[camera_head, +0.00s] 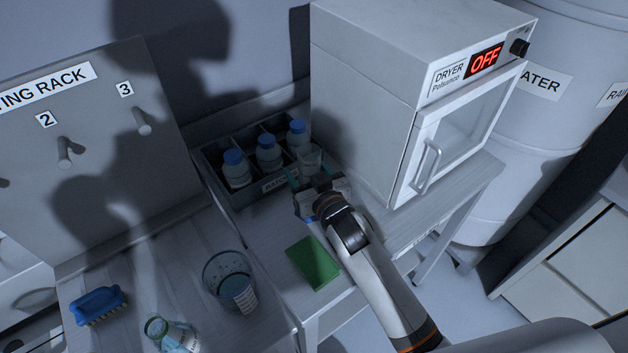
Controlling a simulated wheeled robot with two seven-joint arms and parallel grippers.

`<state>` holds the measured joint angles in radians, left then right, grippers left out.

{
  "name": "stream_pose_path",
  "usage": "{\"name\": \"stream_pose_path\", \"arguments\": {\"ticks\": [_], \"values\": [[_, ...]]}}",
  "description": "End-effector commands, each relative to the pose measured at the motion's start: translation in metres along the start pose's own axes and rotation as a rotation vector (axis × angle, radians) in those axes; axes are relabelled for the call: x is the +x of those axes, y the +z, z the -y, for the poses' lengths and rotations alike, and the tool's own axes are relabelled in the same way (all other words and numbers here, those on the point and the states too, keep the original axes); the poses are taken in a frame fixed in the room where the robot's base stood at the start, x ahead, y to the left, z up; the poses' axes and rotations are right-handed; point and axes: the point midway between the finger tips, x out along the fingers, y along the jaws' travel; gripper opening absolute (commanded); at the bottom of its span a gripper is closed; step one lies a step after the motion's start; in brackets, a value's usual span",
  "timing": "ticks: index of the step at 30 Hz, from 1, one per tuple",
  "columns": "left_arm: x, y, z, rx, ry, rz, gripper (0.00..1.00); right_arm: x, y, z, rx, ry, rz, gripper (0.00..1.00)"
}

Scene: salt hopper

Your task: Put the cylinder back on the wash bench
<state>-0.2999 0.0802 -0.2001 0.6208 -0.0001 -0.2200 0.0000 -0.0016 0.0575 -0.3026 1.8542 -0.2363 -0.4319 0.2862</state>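A small clear glass vessel (309,158), which may be the cylinder, shows just beyond my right gripper at the right end of the bottle tray. Its lower part is hidden by the gripper. My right gripper (311,180) reaches in from the lower right, over the middle table, with its fingertips at the vessel. I cannot tell whether they are closed on it or apart from it. The wash bench (190,255), a grooved grey top, is at the lower left. My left gripper is not in view.
On the wash bench are a glass beaker (228,275), a flask (168,333) and a blue brush (98,304). A green pad (313,263) lies on the middle table. A dark tray (254,200) holds blue-capped bottles. The dryer (375,95) is shut and reads OFF.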

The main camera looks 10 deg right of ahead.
Motion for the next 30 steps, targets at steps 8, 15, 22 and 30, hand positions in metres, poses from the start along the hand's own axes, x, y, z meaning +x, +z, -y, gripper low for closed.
{"name": "stream_pose_path", "arguments": {"ticks": [8, 15, 22, 30], "values": [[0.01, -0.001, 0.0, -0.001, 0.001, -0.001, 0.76, -0.048, -0.004, 0.0, 0.0, 0.0, -0.002, 0.62], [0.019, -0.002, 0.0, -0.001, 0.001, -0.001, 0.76, -0.096, -0.003, 0.0, 0.0, -0.001, -0.002, 0.62], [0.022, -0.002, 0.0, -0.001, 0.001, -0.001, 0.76, -0.117, -0.001, 0.0, -0.001, -0.001, -0.001, 0.62], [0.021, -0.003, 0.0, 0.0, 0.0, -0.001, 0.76, -0.119, 0.0, 0.0, -0.001, -0.001, 0.0, 0.62]]}}
